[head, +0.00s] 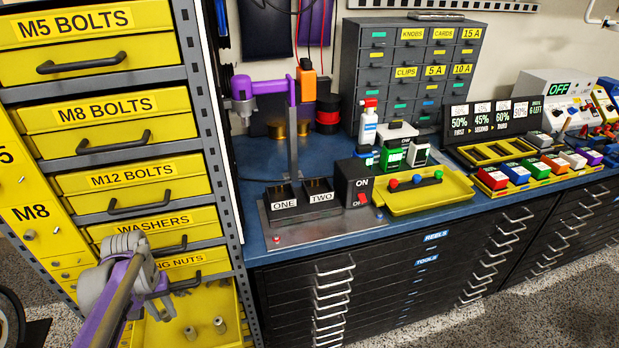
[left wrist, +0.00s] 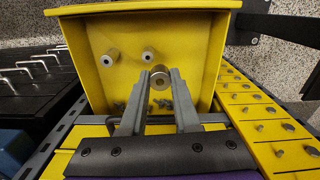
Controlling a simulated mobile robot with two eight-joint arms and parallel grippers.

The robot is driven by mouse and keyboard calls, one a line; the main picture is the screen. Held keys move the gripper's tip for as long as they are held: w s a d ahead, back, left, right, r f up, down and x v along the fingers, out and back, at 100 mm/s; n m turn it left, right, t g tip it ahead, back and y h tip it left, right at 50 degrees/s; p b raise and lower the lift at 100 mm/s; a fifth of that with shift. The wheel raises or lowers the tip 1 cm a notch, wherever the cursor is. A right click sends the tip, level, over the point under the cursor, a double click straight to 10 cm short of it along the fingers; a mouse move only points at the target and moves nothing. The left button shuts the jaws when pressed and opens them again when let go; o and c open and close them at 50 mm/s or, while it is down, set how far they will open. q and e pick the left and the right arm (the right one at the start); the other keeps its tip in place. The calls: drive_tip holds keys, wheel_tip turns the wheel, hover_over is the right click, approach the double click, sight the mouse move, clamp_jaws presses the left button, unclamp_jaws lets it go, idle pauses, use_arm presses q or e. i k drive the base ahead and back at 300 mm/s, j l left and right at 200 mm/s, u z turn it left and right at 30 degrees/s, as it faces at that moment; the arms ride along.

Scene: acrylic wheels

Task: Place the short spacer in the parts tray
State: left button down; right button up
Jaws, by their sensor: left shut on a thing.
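My left gripper (left wrist: 160,74) is shut on a round metal spacer (left wrist: 160,82), seen end-on with its hole showing in the left wrist view. The gripper is over an open yellow drawer (left wrist: 205,40); I cannot tell the gap below the spacer. Two other spacers (left wrist: 110,57) (left wrist: 147,57) stand in the drawer, apart from the fingers. In the head view the same drawer (head: 237,322) is low on the left, partly hidden by my left arm. A shallow yellow tray (head: 402,207) on the blue bench holds red, green and blue knobs. My right gripper is out of view.
Yellow labelled drawers (head: 100,65) in a grey rack stand left of the bench (head: 247,160). Boxes marked ONE and TWO (head: 300,205) and a switch box (head: 355,183) are left of the tray. Bottles (head: 368,125) stand behind it. Black drawers with handles are below.

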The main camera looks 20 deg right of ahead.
sight(427, 199)
drive_tip(key=l+z, duration=0.45)
drive_tip(key=l, duration=1.3)
